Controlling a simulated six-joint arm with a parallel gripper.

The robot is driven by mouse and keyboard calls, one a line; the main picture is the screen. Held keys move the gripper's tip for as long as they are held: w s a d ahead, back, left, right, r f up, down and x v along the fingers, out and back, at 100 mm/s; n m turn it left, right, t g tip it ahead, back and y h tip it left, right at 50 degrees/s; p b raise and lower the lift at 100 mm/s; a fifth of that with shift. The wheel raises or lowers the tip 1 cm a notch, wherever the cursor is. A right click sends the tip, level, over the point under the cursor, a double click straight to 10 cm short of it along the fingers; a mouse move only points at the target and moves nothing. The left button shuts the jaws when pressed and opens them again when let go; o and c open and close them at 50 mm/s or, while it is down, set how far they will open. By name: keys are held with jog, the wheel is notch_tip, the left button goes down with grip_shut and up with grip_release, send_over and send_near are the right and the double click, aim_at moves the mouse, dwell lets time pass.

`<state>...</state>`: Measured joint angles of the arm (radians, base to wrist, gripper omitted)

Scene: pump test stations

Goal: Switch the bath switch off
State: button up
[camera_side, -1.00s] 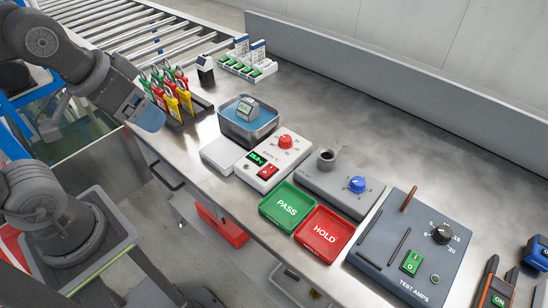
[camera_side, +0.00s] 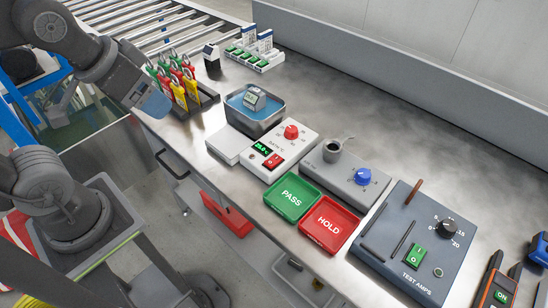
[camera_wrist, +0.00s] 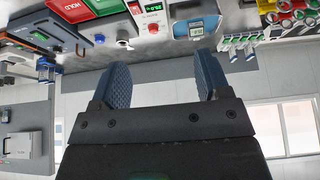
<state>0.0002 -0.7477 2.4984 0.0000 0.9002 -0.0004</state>
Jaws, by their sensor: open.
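The bath switch (camera_side: 273,161) is a red rocker on the front part of the white bath control box (camera_side: 302,144), beside a lit green display (camera_side: 262,148). I cannot tell its on or off position. A red knob (camera_side: 291,132) sits farther back on the box. The box also shows upside down at the top of the wrist view (camera_wrist: 152,17). My gripper (camera_side: 155,104) is well left of the box, beyond the bench's front edge, touching nothing. Its two blue fingers stand apart and empty in the wrist view (camera_wrist: 163,78).
A rack of colored tagged tools (camera_side: 205,98) is close to my gripper. PASS (camera_side: 290,197) and HOLD (camera_side: 328,224) trays, a grey unit with a blue knob (camera_side: 345,182) and the TEST AMPS panel (camera_side: 395,262) lie right.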

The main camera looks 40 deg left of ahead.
jog(key=shift+w+r, duration=0.1)
jog(key=shift+w, duration=0.25)
jog(key=shift+c, duration=0.8)
jog(key=w+d+g, duration=0.1)
jog(key=w, duration=0.2)
jog(key=w+d+g, duration=0.1)
jog(key=w, duration=0.3)
jog(key=w+d+f, duration=0.1)
jog(key=w, duration=0.3)
jog(key=shift+f+g, duration=0.1)
jog(key=shift+g, duration=0.3)
jog(key=shift+c, duration=0.6)
jog(key=g, duration=0.3)
send_over(278, 157)
notch_tip(278, 157, down, 11)
notch_tip(278, 157, down, 14)
jog(key=shift+r, duration=0.25)
jog(key=shift+c, duration=0.5)
